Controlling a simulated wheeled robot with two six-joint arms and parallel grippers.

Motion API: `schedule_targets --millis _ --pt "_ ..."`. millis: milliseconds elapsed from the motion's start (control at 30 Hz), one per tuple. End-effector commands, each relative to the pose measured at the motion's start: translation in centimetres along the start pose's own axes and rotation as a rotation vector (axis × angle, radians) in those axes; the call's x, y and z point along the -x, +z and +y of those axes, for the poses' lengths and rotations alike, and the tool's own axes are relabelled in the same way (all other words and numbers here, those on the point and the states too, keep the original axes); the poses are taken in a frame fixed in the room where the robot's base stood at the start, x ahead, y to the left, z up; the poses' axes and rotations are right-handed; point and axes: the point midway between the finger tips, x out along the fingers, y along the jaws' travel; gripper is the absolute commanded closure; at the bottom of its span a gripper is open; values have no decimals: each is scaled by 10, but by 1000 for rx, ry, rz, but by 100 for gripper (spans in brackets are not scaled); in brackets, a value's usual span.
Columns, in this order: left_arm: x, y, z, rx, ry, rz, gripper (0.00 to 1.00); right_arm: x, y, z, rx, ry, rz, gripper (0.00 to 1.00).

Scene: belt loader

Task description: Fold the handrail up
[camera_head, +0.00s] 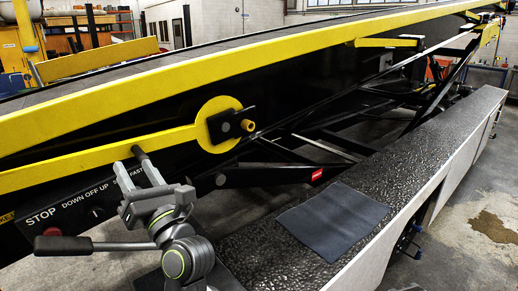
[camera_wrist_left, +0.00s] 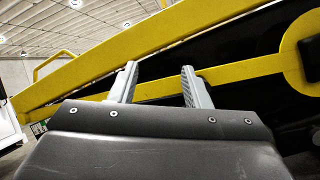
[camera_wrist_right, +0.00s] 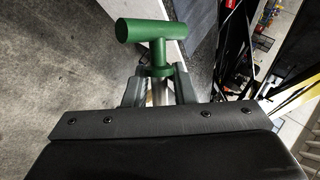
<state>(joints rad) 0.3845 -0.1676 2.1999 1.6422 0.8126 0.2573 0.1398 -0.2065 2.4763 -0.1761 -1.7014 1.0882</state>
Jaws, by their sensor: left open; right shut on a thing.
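A short dark peg (camera_head: 138,153) stands out at the bar. My left gripper (camera_head: 138,178) is open, its fingers pointing up toward the peg and bar. In the left wrist view the bar (camera_wrist_left: 235,71) passes behind the open fingers (camera_wrist_left: 158,75). My right gripper (camera_wrist_right: 158,85) shows only in its wrist view, shut on a green T-shaped handle (camera_wrist_right: 150,32).
The sloping belt (camera_head: 150,65) has a long yellow edge above the bar. A STOP panel (camera_head: 75,207) and a dark-gripped lever (camera_head: 63,245) are at lower left. A textured black deck (camera_head: 400,165) with a flat dark mat (camera_head: 333,218) runs along the right.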

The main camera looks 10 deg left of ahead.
Motion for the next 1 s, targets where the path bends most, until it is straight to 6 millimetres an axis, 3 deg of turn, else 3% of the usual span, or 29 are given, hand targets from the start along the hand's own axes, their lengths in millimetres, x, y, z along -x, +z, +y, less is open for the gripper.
schedule_targets --millis 100,300,567,1000 --pt "-3 -8 -18 151 -50 174 57 0 0 0 0 -1 0 100" --pt "4 -15 -46 292 -133 377 57 0 0 0 0 -1 0 100" --pt "4 -18 -57 328 -167 443 57 2 -1 -2 0 -1 0 100" --pt "-46 -38 -67 323 -163 439 57 14 -6 -17 0 -1 0 100"
